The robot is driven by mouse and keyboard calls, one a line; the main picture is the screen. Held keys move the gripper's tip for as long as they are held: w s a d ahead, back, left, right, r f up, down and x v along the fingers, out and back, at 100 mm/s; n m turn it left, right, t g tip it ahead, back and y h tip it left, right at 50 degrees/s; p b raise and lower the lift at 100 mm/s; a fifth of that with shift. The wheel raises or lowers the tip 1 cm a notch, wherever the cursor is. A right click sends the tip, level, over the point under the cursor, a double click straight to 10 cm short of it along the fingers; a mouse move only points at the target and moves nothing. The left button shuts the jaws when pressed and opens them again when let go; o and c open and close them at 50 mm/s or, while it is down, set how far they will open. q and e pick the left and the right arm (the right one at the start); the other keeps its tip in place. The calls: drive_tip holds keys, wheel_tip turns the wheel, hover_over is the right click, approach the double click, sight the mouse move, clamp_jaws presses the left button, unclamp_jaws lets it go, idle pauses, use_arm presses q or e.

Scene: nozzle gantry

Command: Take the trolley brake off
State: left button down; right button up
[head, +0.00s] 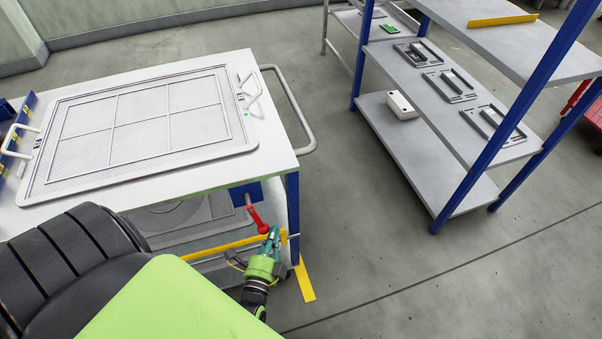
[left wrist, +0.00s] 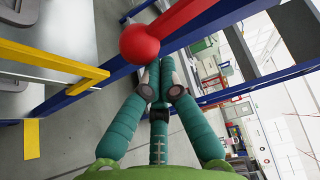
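The trolley (head: 225,72) has a white top and blue legs and stands at the left of the head view. A red brake lever with a round knob (head: 262,227) sticks out from its near right end, below the top. In the left wrist view the red ball knob (left wrist: 140,44) is large, with its red bar running to the upper right. My left gripper (head: 271,237) has its teal fingers drawn together right beside the knob. Its fingertips (left wrist: 160,72) show just below and right of the ball; I cannot tell whether they touch it. My right gripper is out of view.
A framed mesh panel (head: 145,127) with white handles lies on the trolley top. A grey push handle (head: 304,115) curves from its far right. A yellow strip (head: 304,281) lies on the floor. A blue-post shelf rack (head: 440,120) stands right, with clear floor between.

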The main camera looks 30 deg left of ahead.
use_arm(q)
drive_tip(key=shift+s+a+f+m+g+p, duration=0.25)
drive_tip(key=shift+s+a+m+g+p, duration=0.3)
drive_tip(key=shift+s+m+p, duration=0.25)
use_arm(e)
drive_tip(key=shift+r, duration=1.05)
